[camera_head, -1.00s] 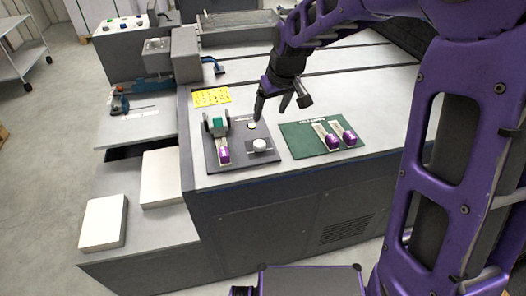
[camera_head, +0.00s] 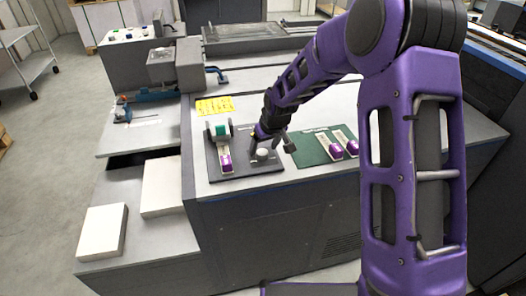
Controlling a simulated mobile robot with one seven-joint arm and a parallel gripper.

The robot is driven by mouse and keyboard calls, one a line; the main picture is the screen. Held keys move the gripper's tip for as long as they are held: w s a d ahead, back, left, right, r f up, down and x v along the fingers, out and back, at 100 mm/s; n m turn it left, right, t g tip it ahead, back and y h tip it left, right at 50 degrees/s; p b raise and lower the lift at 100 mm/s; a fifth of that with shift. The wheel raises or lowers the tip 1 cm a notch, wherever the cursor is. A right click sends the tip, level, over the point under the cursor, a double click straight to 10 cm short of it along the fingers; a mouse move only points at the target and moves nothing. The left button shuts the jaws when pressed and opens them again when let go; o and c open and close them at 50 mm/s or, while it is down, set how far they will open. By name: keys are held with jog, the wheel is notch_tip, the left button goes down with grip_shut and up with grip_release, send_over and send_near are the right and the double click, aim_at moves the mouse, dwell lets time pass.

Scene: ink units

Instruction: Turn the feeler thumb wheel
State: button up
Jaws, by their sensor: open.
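A small pale round knob (camera_head: 263,155), possibly the feeler thumb wheel, sits on the right part of a dark plate (camera_head: 240,171) on the grey machine top. On the plate's left part stands a unit with a green roller (camera_head: 220,131) and a purple end block (camera_head: 226,162). My gripper (camera_head: 269,145) is open, pointing down just above the knob. One finger is at the knob's left and the other at its upper right. I cannot tell whether either touches it. The gripper hides the plate's back right part.
A green mat (camera_head: 313,158) with two purple-ended units (camera_head: 336,151) lies right of the plate. Two white blocks (camera_head: 103,231) rest on the lower shelf at left. My purple arm covers much of the right side.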

jog(key=shift+x, duration=0.95)
grip_shut()
jog(key=shift+a+f+m+b, duration=0.1)
jog(key=shift+f+m+b, duration=0.15)
jog(key=shift+m+b, duration=0.55)
jog(key=shift+t+h+b, duration=0.3)
jog(key=shift+h+b, duration=0.1)
jog(key=shift+b, duration=0.2)
jog(key=shift+r+m+h+b, duration=0.1)
jog(key=shift+m+h+b, duration=0.2)
jog(key=shift+m, duration=0.35)
jog(key=shift+r+m+h+b, duration=0.15)
jog(key=shift+m+b, duration=0.25)
jog(key=shift+m, duration=0.25)
grip_release()
